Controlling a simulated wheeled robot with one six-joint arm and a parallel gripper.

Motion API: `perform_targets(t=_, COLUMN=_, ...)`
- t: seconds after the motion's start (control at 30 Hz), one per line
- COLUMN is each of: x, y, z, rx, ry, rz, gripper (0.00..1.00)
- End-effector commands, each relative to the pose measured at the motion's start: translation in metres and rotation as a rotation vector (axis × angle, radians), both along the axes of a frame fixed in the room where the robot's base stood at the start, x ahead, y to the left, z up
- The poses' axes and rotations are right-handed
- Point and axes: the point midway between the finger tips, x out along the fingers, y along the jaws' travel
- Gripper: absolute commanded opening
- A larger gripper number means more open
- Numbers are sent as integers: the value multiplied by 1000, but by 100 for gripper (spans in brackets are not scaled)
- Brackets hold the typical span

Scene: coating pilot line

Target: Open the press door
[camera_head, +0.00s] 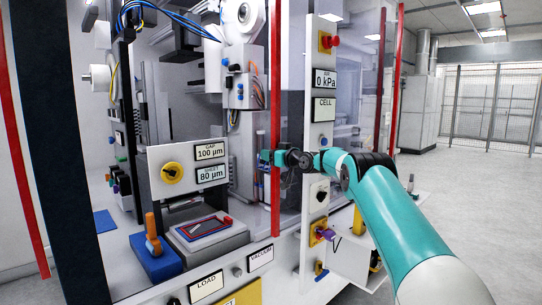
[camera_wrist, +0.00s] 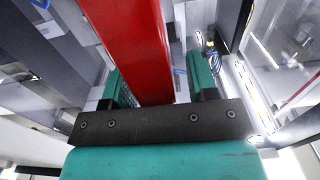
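A red vertical bar (camera_head: 275,90) runs down the front of the press, at the edge of what looks like a clear door panel. My gripper (camera_head: 268,157) is at this bar, at mid height. In the wrist view the red bar (camera_wrist: 130,45) passes between the two teal fingers of my gripper (camera_wrist: 158,82). Gaps show between the bar and the fingers, so the gripper looks open around it. The press interior (camera_head: 185,100) shows to the left of the bar. The door's hinge side cannot be made out.
A control column with a red button (camera_head: 334,41) and a purple key (camera_head: 325,234) stands right of the bar. A blue block with an orange handle (camera_head: 152,235) sits beside the sheet stage (camera_head: 208,233). Another red bar (camera_head: 396,75) stands farther right. The floor at right (camera_head: 485,180) is clear.

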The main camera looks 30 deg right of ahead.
Motion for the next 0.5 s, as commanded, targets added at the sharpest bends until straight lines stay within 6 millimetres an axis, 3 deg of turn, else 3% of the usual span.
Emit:
perform_targets(t=0.27, x=-3, y=-1, z=-2, rx=0, ry=3, rz=-1, gripper=53)
perform_targets(t=0.5, x=-28, y=-6, z=-3, rx=1, ry=2, rz=-3, gripper=53)
